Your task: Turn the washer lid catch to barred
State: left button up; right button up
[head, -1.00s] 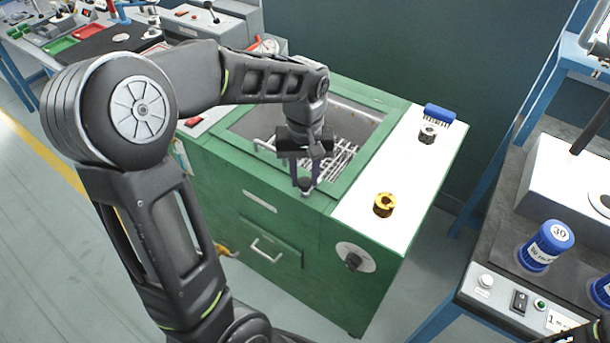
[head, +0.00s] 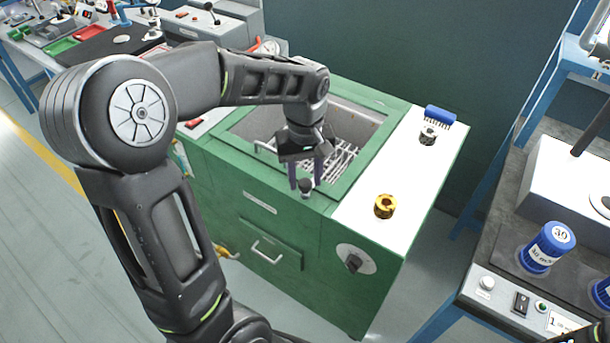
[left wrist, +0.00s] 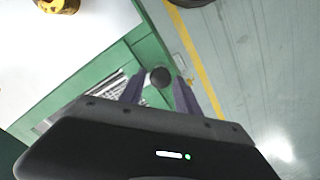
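The green washer (head: 230,215) stands in the middle, with a wire basket (head: 345,158) visible in its open-topped tank. A small dark round knob, which looks like the lid catch (head: 305,188), sits on the front rim. My left gripper (head: 306,179) points down over it, with one finger on each side. In the left wrist view the catch (left wrist: 160,77) shows between the fingertips, with a gap on both sides. The left gripper is open and empty. I cannot read the catch's setting. My right gripper is not in view.
A brass ring (head: 384,205), a small metal part (head: 428,134) and a blue brush (head: 440,115) are on the white top to the right. A black dial (head: 354,262) is on the washer's front.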

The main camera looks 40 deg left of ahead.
aim_at(305, 182)
pick_arm(q)
jog(key=shift+o, duration=1.1)
notch_tip(305, 182, up, 8)
jog(key=shift+f, duration=0.1)
